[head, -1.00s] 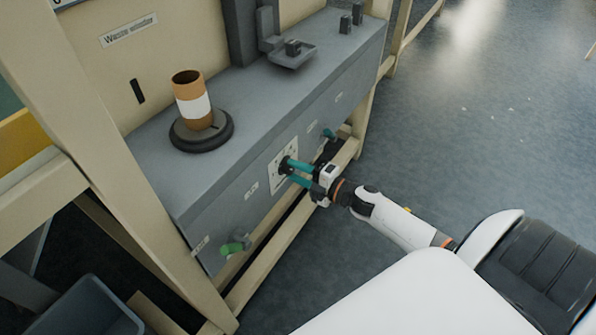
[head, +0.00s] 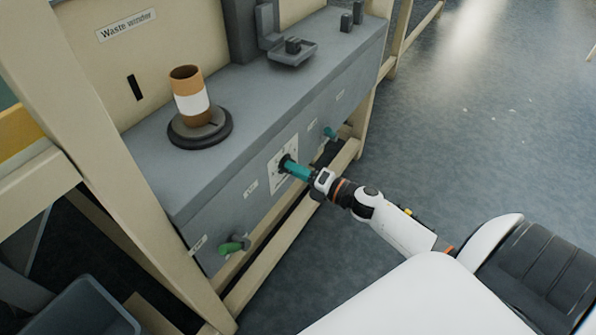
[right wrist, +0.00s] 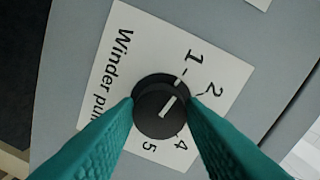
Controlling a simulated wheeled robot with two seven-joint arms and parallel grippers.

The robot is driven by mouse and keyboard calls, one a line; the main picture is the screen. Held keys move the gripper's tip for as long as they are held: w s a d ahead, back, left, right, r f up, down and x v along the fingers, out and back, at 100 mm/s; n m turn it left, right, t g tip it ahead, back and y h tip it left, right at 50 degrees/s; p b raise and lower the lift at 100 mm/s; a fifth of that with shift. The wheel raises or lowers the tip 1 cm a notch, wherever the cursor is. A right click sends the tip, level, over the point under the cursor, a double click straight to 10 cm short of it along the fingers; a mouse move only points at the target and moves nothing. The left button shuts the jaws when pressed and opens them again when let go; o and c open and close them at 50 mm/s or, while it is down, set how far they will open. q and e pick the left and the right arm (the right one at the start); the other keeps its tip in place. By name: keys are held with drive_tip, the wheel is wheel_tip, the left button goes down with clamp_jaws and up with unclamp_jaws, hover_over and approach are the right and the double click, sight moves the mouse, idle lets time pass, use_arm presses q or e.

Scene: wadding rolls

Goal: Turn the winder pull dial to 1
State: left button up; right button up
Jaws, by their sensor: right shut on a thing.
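The winder pull dial (right wrist: 158,108) is a round black knob on a white plate (right wrist: 112,55) printed with numbers. Its white line slants up and right, roughly toward the mark by the 1. The 2, 4 and 5 also show; the 3 is hidden. My right gripper (right wrist: 160,102) is shut on the dial, with one teal finger on each side of it. In the head view my right gripper (head: 288,166) reaches the plate (head: 284,154) on the grey front panel, its fingers mostly overlapping and covering the dial. My left gripper is out of view.
A brown roll with a white band (head: 190,94) stands on a dark round base (head: 200,130) on top. Beige frame posts and a low rail surround the machine.

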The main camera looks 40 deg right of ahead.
drive_tip(key=shift+f, duration=0.1)
drive_tip(key=o, duration=1)
use_arm(q)
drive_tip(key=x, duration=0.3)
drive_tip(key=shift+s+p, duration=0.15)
drive_tip(key=shift+p, duration=0.25)
use_arm(e)
drive_tip(key=v, duration=1.2)
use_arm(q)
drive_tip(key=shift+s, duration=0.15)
